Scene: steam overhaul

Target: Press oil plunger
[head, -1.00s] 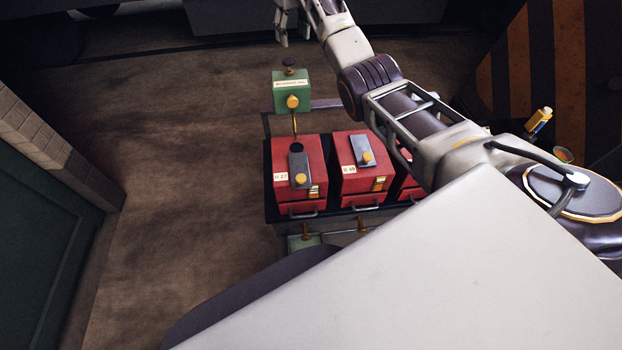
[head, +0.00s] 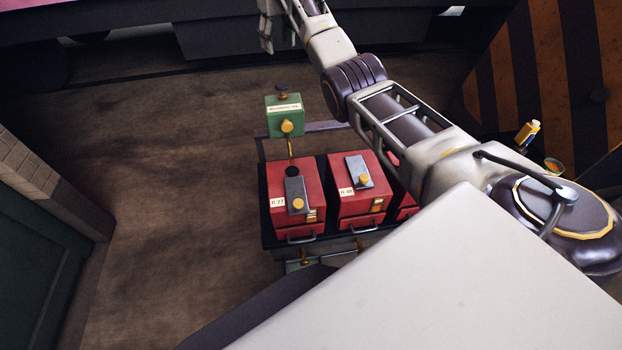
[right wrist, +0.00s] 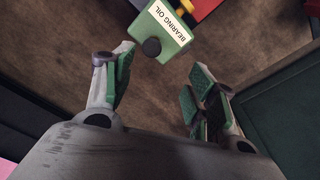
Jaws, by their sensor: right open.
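The oil dispenser is a green box labelled BEARING OIL (head: 285,117), with a dark round plunger knob (head: 281,93) on top and a yellow knob on its front. It stands on a post behind the red boxes. In the right wrist view the green box (right wrist: 172,34) and its dark knob (right wrist: 151,47) lie just beyond the fingertips, roughly between them. My right gripper (head: 279,32) is at the top of the head view, beyond the oil box and apart from it. In the wrist view its two green-padded fingers (right wrist: 160,78) are spread and empty. My left gripper is not seen.
Red boxes (head: 296,200) (head: 361,193) with grey plates and yellow knobs sit on a dark rack before the oil box. A green panel (head: 30,260) stands at left. A yellow bottle (head: 527,132) is at right. The brown floor left of the rack is clear.

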